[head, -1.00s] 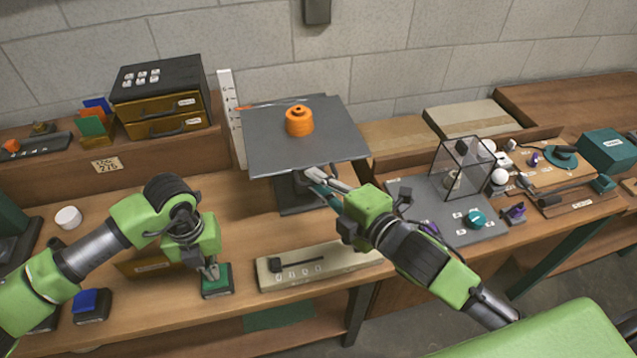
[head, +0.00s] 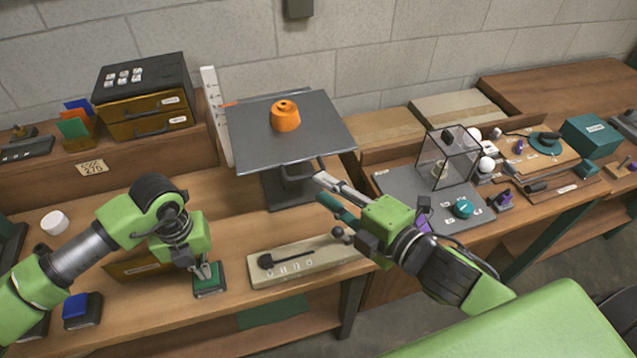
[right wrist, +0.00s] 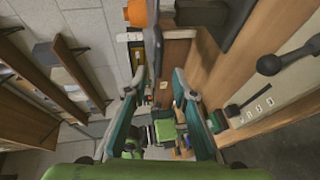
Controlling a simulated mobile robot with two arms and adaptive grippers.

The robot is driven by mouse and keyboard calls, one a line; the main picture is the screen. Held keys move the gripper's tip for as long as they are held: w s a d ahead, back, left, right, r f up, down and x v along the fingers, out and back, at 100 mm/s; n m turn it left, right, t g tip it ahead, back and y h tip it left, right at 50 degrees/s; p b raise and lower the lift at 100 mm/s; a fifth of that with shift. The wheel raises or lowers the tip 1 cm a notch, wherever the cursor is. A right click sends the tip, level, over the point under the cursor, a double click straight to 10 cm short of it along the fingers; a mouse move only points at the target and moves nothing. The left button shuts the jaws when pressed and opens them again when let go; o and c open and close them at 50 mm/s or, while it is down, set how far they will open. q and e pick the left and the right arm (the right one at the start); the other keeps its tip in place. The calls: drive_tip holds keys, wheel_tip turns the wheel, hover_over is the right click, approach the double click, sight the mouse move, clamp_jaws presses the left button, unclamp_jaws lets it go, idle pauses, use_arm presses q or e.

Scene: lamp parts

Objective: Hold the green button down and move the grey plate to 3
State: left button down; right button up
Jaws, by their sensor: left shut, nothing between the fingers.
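The grey plate (head: 300,145) lies level on a dark stand (head: 285,190), with an orange weight (head: 285,117) on top. A white upright scale (head: 215,115) stands at its left, with an orange pointer near the plate's left corner; its numbers are too small to read. My left gripper (head: 205,270) is shut, its tips down at the green button (head: 209,285); how deep the button sits is hidden. My right gripper (head: 328,188) is open and empty, just in front of and below the plate's front right edge. In the right wrist view the plate (right wrist: 153,45) shows edge-on beyond the parted fingers (right wrist: 168,95).
A beige panel with a black lever (head: 285,258) and several labels lies below my right gripper. A blue button (head: 80,307) is at the left. A drawer box (head: 145,95) stands at the back left. A glass case (head: 450,158) stands on a grey board at the right.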

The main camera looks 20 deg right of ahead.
use_arm(q)
drive_tip(key=shift+s+f, duration=0.25)
drive_tip(key=shift+f, duration=0.05)
use_arm(e)
drive_tip(key=shift+s+d, duration=0.15)
drive_tip(key=shift+s, duration=0.25)
